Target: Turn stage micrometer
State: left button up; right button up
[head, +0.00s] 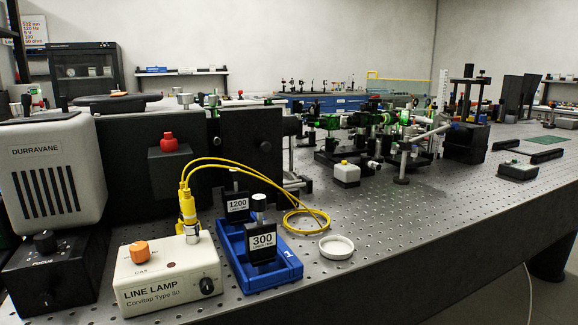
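A cluster of dark optical stages and mounts with green-lit parts (358,138) stands in the middle of the bench. A micrometer cannot be told apart with certainty among its small knobs and posts. A silver rod (424,134) slants up at the cluster's right side, by a post on a round base (401,178). Neither of my grippers is in view.
At the front left stand a cream line lamp box (165,281), a black knob box (52,277) and a blue tray (234,262) with plates marked 300 and 1200. A yellow cable (306,222) loops behind a white dish (336,246). The perforated bench top (430,215) is clear at front right.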

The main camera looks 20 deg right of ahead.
aim_at(376, 166)
jog(key=u, duration=0.75)
jog(key=k, duration=0.65)
jog(key=z, duration=1.05)
jog(key=i, duration=0.3)
jog(key=u, duration=0.4)
